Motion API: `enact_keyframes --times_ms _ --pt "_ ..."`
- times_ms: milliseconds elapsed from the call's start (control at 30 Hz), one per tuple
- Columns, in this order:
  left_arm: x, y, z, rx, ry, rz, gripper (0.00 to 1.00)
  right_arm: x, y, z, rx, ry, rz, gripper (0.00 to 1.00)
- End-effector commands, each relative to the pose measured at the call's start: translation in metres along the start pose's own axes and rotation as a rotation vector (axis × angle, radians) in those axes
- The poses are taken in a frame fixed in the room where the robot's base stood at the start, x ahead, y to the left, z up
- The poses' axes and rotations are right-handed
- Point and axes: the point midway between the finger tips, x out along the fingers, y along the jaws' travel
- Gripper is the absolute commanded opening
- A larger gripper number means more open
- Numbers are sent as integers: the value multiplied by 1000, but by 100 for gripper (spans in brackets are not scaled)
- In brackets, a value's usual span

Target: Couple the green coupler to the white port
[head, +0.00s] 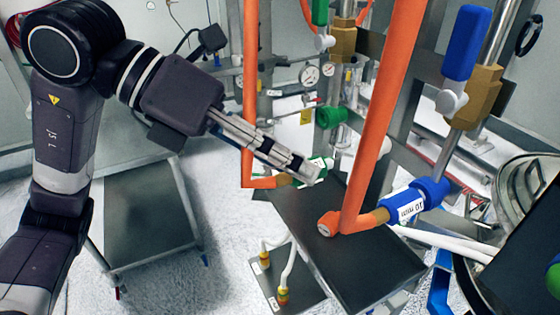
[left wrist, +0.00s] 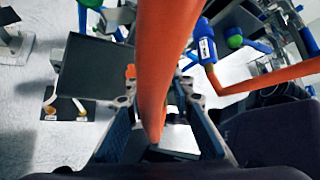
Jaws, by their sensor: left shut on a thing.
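The green coupler (head: 320,172) sits at the end of an orange hose (head: 249,100), past a brass fitting (head: 285,180), in the head view. My left gripper (head: 305,168) reaches in from the left and is shut on the coupler, its fingers hiding part of it. In the left wrist view an orange hose (left wrist: 163,60) runs between my gripper fingers (left wrist: 165,115) and hides most of the coupler. A white fitting (head: 343,137), possibly the white port, shows just above and right of the coupler, apart from it. My right gripper is not in view.
A blue coupler (head: 412,202) with a second orange hose (head: 372,120) stands at the right. A dark table (head: 365,255) lies below. A green fitting (head: 331,116), gauges (head: 309,75) and a blue-handled valve (head: 466,45) are on the frame behind. A cart (head: 145,215) stands at left.

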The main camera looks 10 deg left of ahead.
Motion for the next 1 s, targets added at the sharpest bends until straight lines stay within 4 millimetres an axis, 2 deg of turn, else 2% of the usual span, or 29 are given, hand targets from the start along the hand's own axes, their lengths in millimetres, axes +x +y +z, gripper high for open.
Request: enact_keyframes --times_ms 567,1000 --pt "25 -1 25 0 -1 0 0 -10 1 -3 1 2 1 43" --pt "41 0 40 -1 -1 2 0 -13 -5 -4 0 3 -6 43"
